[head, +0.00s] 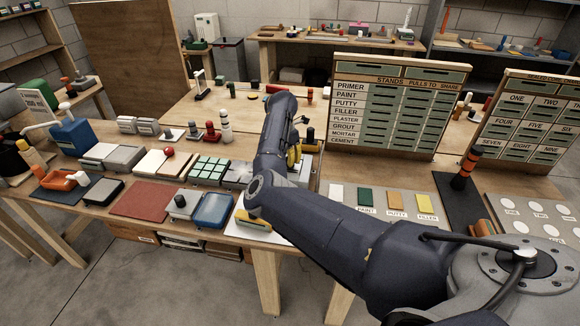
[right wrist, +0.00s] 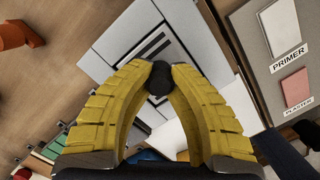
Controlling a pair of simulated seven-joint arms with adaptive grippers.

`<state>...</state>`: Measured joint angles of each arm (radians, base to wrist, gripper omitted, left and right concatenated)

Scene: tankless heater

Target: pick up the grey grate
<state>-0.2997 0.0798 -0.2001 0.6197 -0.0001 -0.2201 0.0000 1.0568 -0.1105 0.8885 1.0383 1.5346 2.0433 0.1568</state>
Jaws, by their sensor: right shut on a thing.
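A flat grey slotted piece, which looks like the grey grate (right wrist: 135,36), shows beyond the fingers in the right wrist view, with dark slots in its face. My right gripper (right wrist: 159,78) has its yellow fingers closed in on a small black knob (right wrist: 158,80) between the tips. The fingers hide whether the knob is part of the grate. In the head view my right gripper (head: 293,155) shows only as a bit of yellow behind my arm, over a grey piece (head: 306,166) near the right end of the left bench. My left gripper is not in view.
Green tiles (head: 209,169), a red mat (head: 145,202) and a blue tray (head: 213,210) lie to the left on the bench. A labelled rack (head: 390,110) stands behind right. Colour cards (head: 397,204) lie on a grey board at right.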

